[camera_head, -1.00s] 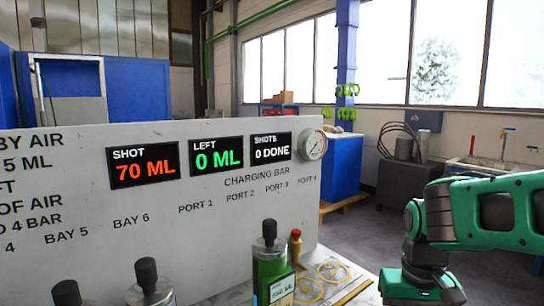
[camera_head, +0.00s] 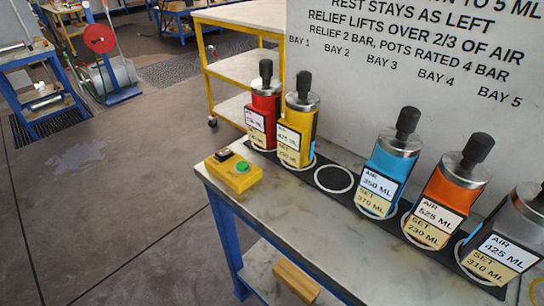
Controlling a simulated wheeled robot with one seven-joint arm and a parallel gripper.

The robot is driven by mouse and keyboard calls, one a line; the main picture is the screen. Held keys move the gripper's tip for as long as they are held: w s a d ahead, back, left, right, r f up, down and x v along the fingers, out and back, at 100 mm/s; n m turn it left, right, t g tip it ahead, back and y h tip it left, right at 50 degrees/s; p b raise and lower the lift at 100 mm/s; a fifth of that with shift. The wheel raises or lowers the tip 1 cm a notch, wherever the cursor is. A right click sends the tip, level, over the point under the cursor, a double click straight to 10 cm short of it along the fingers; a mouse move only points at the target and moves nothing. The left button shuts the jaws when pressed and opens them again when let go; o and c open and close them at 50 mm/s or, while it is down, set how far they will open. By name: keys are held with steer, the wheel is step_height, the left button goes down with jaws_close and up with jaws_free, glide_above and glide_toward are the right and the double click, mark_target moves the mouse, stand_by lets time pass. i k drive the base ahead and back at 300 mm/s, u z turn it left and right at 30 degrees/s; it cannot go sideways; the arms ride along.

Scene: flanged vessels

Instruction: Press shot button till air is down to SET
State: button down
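A yellow button box (camera_head: 233,174) with a green button (camera_head: 242,166) and a dark button (camera_head: 225,154) sits at the bench's left front corner. Flanged vessels with black tops stand in a row: red (camera_head: 264,103), yellow (camera_head: 301,115), blue (camera_head: 391,163), orange (camera_head: 444,196) and grey (camera_head: 507,234). The blue label reads AIR 350 ML, SET 370 ML. The orange one reads AIR 525, SET 230; the grey one AIR 425, SET 310. The red and yellow labels are too small to read surely. My gripper is not in view.
An empty ringed bay (camera_head: 334,179) lies between the yellow and blue vessels. A white panel (camera_head: 350,75) with printed text stands behind the row. The bench top (camera_head: 300,215) is clear in front. A wooden block (camera_head: 297,281) is low at the bench's front. Floor at left is open.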

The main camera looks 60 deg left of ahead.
mark_target(243, 165)
steer(key=u, duration=2.85)
steer(key=k, duration=0.95)
steer(key=z, duration=0.45)
steer(key=i, duration=1)
steer(key=z, duration=0.05)
